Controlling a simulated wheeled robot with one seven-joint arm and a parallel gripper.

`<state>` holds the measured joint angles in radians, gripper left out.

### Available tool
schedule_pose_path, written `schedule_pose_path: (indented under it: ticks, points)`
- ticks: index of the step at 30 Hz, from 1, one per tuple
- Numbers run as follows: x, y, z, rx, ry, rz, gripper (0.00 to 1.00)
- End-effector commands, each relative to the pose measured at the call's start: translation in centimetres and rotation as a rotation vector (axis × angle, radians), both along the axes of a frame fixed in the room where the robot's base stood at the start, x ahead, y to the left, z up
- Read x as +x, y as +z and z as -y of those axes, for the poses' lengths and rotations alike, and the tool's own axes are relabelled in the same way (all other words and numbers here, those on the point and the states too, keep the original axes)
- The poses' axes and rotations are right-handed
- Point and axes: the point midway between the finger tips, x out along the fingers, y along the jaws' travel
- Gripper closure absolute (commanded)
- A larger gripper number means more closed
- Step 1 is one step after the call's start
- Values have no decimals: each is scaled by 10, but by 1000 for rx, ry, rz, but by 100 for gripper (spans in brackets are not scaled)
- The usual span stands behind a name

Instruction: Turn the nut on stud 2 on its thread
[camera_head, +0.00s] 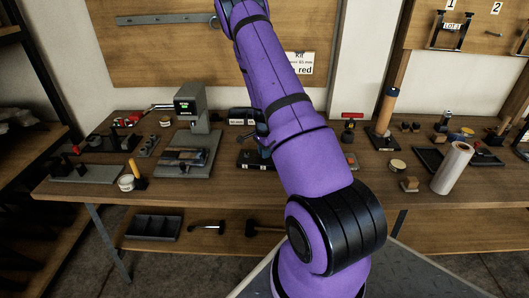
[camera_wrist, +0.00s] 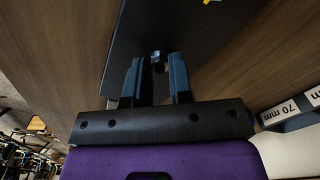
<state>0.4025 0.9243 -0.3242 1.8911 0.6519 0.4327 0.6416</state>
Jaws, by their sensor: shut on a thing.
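My gripper (camera_wrist: 157,68) shows in the wrist view with its two blue fingers pointing at a dark plate (camera_wrist: 195,32). A small dark, bluish nut (camera_wrist: 157,57) sits between the fingertips, and the fingers are shut on it. The stud under the nut is hidden, and no stud number can be read. In the head view my purple arm reaches over the bench and hides most of the gripper and the nut. Part of a dark block (camera_head: 250,160) shows beside the arm there.
The wooden bench (camera_head: 75,193) holds a grey press-like device (camera_head: 190,108) on the left and a white roll (camera_head: 452,168) on the right. In the wrist view a block labelled 70 mm (camera_wrist: 285,111) stands to the right of the gripper.

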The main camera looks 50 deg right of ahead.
Motion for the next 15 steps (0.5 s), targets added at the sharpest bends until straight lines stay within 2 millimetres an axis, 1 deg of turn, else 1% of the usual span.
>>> schedule_pose_path:
  ticks: [15]
  points:
    - [1, 0, 0, -1, -488, 0, 100]
